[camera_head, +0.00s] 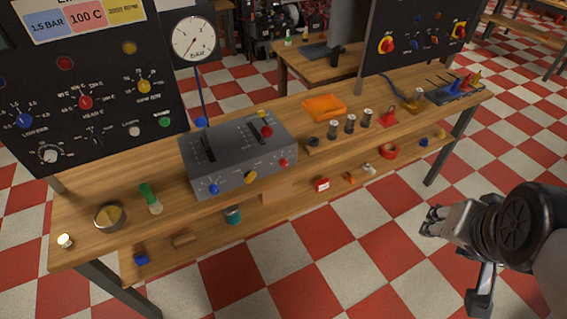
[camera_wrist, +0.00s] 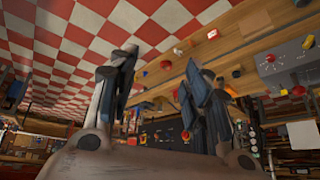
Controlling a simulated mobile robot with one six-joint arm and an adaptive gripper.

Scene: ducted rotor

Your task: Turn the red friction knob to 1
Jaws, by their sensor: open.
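Several red knobs show in the head view, and I cannot read which is marked friction. One is on the front of the grey control box (camera_head: 222,168), the small red knob (camera_head: 284,162) at its right end. Another red knob (camera_head: 85,102) is on the black left panel, and a red knob (camera_head: 386,45) is on the right panel. Their pointer settings are too small to read. My gripper (camera_head: 432,222) is at the right, over the floor in front of the bench, apart from every knob. In the wrist view my gripper (camera_wrist: 160,85) is open and empty.
A lower shelf carries small parts. A gauge (camera_head: 193,38) stands behind the box. Floor before the bench is clear.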

